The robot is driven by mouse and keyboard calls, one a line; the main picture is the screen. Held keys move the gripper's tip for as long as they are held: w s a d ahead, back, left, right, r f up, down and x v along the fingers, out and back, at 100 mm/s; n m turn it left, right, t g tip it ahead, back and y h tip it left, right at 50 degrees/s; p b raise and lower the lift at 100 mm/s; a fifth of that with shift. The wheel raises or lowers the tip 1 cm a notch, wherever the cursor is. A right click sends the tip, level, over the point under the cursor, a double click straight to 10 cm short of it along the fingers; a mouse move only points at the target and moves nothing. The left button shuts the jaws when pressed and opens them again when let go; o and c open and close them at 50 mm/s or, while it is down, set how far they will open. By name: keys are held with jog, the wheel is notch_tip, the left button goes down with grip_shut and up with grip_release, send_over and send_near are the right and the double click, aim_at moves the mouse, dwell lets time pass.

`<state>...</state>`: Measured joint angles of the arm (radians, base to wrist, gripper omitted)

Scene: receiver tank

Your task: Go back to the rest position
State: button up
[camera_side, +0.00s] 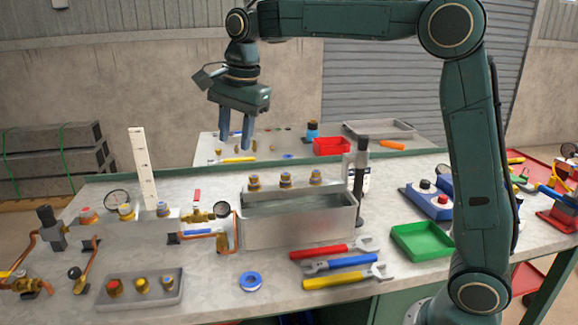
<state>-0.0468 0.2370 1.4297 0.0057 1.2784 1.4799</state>
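My gripper (235,140) hangs in the air at the upper left of centre, fingers pointing down. Its two fingers are apart, with nothing between them. It is well above the workbench (220,275) and touches nothing. Below it and to the right stands the grey open-topped tank (300,230). Several brass fittings (286,180) stand in a row along its back. No marked rest position shows.
Left of the tank are a gauge (117,200), a red-handled valve (197,208) and a tall white scale (142,170). In front lie a fittings tray (140,288), blue tape roll (251,281) and wrenches (345,262). A green tray (422,240) and blue switch box (427,203) stand right.

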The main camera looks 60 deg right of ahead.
jog(key=s+d+n+t, duration=0.2)
jog(key=s+n, duration=0.6)
jog(key=s, duration=0.8)
jog(key=s+f+n, duration=0.3)
jog(key=s+n, duration=0.1)
jog(key=s, duration=0.2)
jog(key=s+f+n+t, duration=0.1)
jog(key=s+f+n, duration=0.2)
jog(key=s, duration=0.3)
jog(key=shift+s+f+n, duration=0.4)
jog(key=shift+n, duration=0.3)
